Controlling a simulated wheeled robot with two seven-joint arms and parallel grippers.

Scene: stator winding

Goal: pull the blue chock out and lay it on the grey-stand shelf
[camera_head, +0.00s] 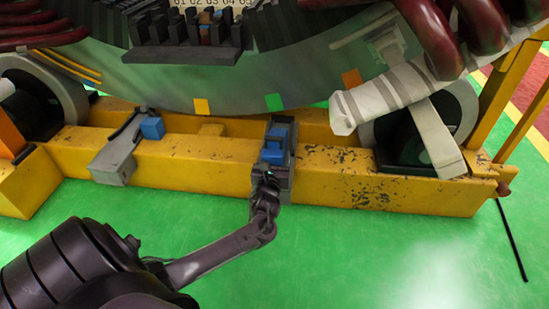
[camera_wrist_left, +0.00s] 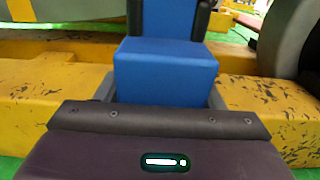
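The blue chock (camera_head: 274,150) sits in a grey bracket (camera_head: 286,188) on the yellow beam, under the big round stator. In the left wrist view the blue chock (camera_wrist_left: 166,70) fills the middle, with a low block in front and a taller part behind. My left gripper (camera_head: 276,133) reaches it from the front. Its dark fingers lie against both sides of the taller part, with no gap visible. The chock is still between the grey bracket's sides. My right gripper is not in view. No grey-stand shelf can be made out.
A second blue chock (camera_head: 152,128) sits by another grey bracket (camera_head: 115,164) further left on the yellow beam (camera_head: 205,157). A white wrapped bar (camera_head: 385,98) and a roller (camera_head: 455,105) stand at the right. The green floor (camera_head: 350,250) in front is mostly clear.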

